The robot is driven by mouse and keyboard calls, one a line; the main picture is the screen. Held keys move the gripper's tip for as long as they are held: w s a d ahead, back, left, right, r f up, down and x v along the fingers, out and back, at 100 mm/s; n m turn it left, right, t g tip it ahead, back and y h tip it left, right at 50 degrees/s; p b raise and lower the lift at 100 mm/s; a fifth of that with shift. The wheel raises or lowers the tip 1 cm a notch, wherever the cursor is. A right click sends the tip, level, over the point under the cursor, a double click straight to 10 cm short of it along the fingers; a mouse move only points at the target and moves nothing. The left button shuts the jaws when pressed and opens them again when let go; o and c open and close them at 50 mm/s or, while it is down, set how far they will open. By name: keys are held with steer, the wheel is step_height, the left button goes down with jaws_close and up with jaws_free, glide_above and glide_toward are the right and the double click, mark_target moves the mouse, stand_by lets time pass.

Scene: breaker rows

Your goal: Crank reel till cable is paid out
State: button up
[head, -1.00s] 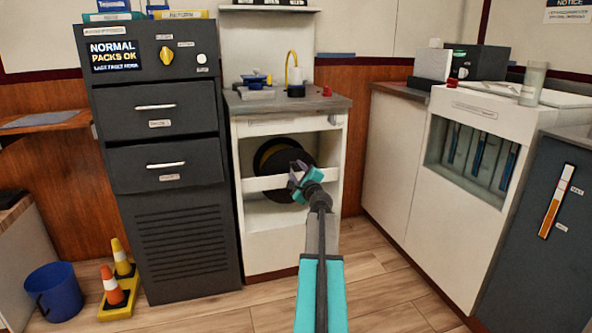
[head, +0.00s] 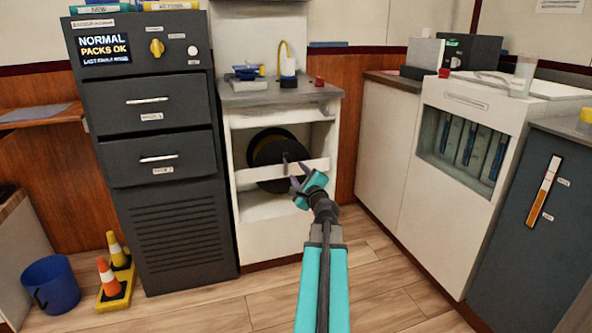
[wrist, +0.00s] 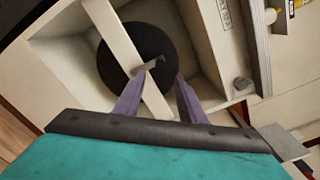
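The reel (head: 262,152) is a dark round drum with a thin brownish rim, set in the open bay of the white cabinet (head: 262,238). A pale rail (head: 253,180) crosses in front of its lower part. In the wrist view the reel (wrist: 120,70) lies just beyond my fingers, with a small grey crank handle (wrist: 153,64) standing out from it. My gripper (head: 297,178) is in front of the bay. In the wrist view my gripper (wrist: 155,88) has its two fingers apart, with the handle near the gap between their tips; contact cannot be told. I cannot make out the cable on the drum.
A dark drawer cabinet (head: 185,230) stands close on the left. White cabinets (head: 388,165) stand to the right. Cones and a blue bucket (head: 52,285) are at lower left.

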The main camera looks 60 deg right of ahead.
steer(key=shift+v, duration=1)
steer(key=shift+w, duration=0.1)
